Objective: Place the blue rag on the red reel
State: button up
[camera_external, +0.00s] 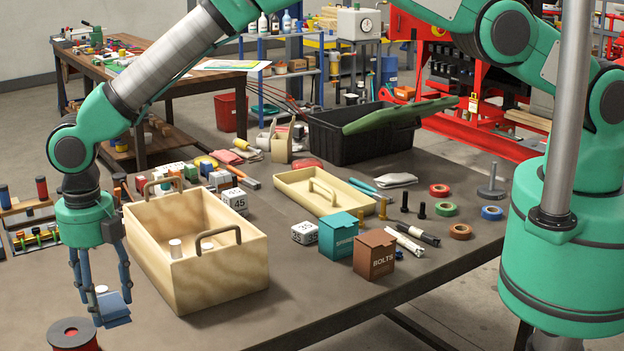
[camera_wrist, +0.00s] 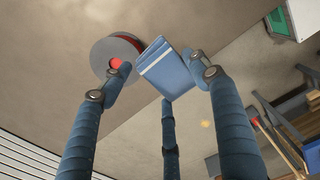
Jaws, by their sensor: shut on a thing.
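My gripper (camera_external: 104,296) has three blue-grey fingers pointing down at the left of the outside view. It is shut on the blue rag (camera_external: 117,311), a small folded cloth, which hangs tilted between the fingertips. In the wrist view the rag (camera_wrist: 170,74) shows pale stripes along one edge. The red reel (camera_external: 76,346) stands at the bottom left of the outside view, cut off by the frame edge, with a grey top flange. In the wrist view the reel (camera_wrist: 104,52) is just left of the rag, partly behind a finger. The rag looks apart from it; the height gap is unclear.
A wooden tote (camera_external: 215,285) with upright handles stands close right of my gripper. Beyond it on the table are a shallow tray (camera_external: 345,203), a teal box (camera_external: 338,236), a brown bolts box (camera_external: 375,256) and a black crate (camera_external: 335,144). The table front is clear.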

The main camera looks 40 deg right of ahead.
jog(key=shift+w+a+f, duration=0.1)
jog(key=shift+w+a, duration=0.25)
jog(key=shift+a, duration=0.45)
jog(key=shift+w+a+f, duration=0.1)
jog(key=shift+w+a, duration=0.25)
jog(key=shift+a, duration=0.4)
jog(key=shift+w+a+f, duration=0.1)
jog(key=shift+w+a, duration=0.25)
jog(key=shift+a, duration=0.45)
jog(key=shift+f+p, duration=0.3)
jog(key=shift+f, duration=1.45)
jog(key=shift+f, duration=0.1)
jog(key=o, duration=1.1)
jog(key=shift+o, duration=0.2)
notch_tip(320, 180, up, 12)
jog(key=shift+b, duration=0.35)
